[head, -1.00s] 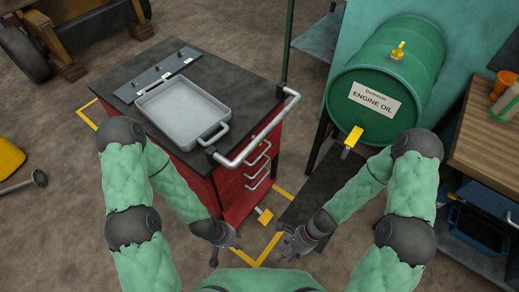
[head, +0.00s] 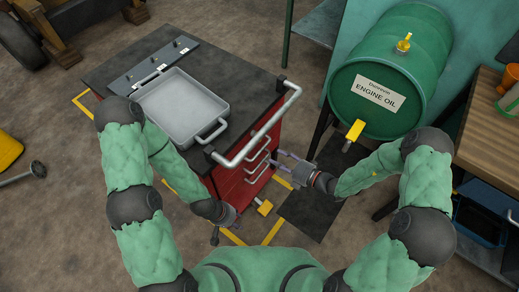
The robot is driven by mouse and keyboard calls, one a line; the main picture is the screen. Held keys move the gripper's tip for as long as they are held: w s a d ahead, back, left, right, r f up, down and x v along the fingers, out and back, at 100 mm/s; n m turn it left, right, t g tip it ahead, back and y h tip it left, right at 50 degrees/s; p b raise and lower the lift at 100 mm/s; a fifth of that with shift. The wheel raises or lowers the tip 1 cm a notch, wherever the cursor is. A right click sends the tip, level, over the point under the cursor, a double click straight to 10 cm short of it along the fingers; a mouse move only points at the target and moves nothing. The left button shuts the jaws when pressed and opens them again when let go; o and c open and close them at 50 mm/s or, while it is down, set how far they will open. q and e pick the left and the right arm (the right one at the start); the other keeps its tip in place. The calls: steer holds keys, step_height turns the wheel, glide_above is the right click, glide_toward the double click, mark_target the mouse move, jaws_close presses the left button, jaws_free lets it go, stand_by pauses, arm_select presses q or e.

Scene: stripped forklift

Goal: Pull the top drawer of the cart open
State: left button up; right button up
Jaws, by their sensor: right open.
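The red tool cart (head: 230,185) stands left of centre, with a dark top and a silver push rail (head: 262,128) along its near right edge. Its drawer front faces right and carries several silver handles; the top drawer handle (head: 259,147) is just below the rail. The drawers look shut. My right gripper (head: 279,162) is open beside the upper handles, its fingers pointing left toward the drawer front. I cannot tell whether it touches a handle. My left gripper (head: 222,232) hangs low by the cart's near corner, apart from the handles; its jaws are unclear.
A grey tray (head: 182,105) and a dark metal strip (head: 150,66) lie on the cart top. A green engine oil drum (head: 390,75) with a yellow tap (head: 354,131) stands close on the right. A wooden bench (head: 490,130) is at far right. Floor between cart and drum is narrow.

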mark_target(261, 151)
steer(key=b+x, duration=0.3)
steer(key=x, duration=0.6)
steer(key=shift+w+a, duration=0.1)
steer(key=shift+a, duration=0.15)
jaws_close()
